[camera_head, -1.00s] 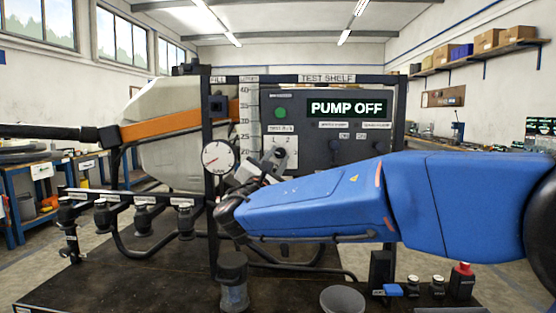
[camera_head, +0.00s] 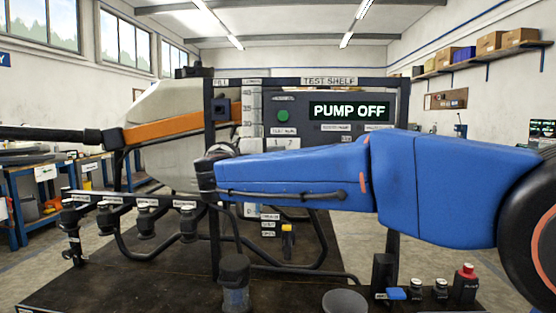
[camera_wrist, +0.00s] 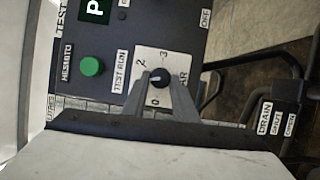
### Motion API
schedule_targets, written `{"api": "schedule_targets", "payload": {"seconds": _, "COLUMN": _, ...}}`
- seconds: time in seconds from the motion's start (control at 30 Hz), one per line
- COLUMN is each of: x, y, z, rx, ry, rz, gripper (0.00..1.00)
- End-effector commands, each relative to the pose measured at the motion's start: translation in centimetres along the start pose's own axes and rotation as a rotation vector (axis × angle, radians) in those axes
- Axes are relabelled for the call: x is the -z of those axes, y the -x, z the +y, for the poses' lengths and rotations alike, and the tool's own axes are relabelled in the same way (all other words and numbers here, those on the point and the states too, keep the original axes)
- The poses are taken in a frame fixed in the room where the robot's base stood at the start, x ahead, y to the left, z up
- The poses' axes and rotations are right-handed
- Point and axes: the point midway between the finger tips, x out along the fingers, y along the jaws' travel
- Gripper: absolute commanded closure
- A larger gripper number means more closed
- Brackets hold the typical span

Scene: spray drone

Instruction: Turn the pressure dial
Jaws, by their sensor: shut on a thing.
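The pressure dial (camera_wrist: 160,78) is a small black knob on a white plate (camera_wrist: 148,64) marked with numbers and BAR. In the wrist view my gripper (camera_wrist: 160,84) has its two grey fingers on either side of the knob, shut on it. A light mark shows on the knob's left side; its exact setting is hard to read. In the head view my blue arm reaches across the panel and hides the dial and my gripper. The display (camera_head: 349,110) reads PUMP OFF.
A green button (camera_wrist: 91,66) sits beside the dial plate; it also shows in the head view (camera_head: 283,116). A drain fitting (camera_wrist: 285,92) is at right.

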Motion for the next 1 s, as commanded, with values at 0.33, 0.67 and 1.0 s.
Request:
{"api": "schedule_targets", "payload": {"seconds": 0.33, "x": -0.12, "y": -0.04, "z": 0.33, "rx": 0.128, "ry": -0.303, "rz": -0.001, "gripper": 0.97}}
{"api": "schedule_targets", "payload": {"seconds": 0.67, "x": -0.27, "y": -0.11, "z": 0.55, "rx": 0.234, "ry": -0.558, "rz": -0.003, "gripper": 0.97}}
{"api": "schedule_targets", "payload": {"seconds": 1.0, "x": -0.36, "y": -0.13, "z": 0.65, "rx": 0.3, "ry": -0.715, "rz": -0.002, "gripper": 0.97}}
